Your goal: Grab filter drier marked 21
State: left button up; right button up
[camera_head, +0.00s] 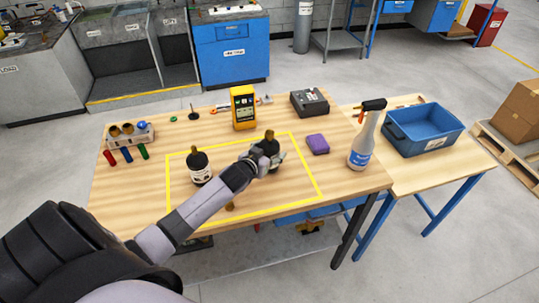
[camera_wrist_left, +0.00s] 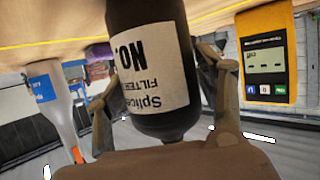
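Two dark filter driers with white labels stand on the wooden table: one (camera_head: 200,169) inside the yellow outline at left, the other (camera_head: 271,146) near its upper right side. My left gripper (camera_head: 264,161) is at the right drier. In the left wrist view this drier (camera_wrist_left: 152,75) appears upside down between the two fingers (camera_wrist_left: 160,82). Its label reads "Splice", "FILTER" and "NO."; the number is not visible. The fingertips are close to both sides; I cannot tell whether they press on it. The left drier's number is too small to read. My right gripper is not in view.
A yellow meter (camera_head: 243,108) stands behind the driers. A purple block (camera_head: 318,144), a spray bottle (camera_head: 363,140) and a blue bin (camera_head: 424,130) are to the right. A rack (camera_head: 129,135) and small coloured cylinders are at left. The outline's left part is mostly clear.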

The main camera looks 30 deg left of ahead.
pick_arm(q)
jog(key=c, duration=1.2)
jog(key=shift+r, duration=0.1)
jog(key=shift+c, duration=0.5)
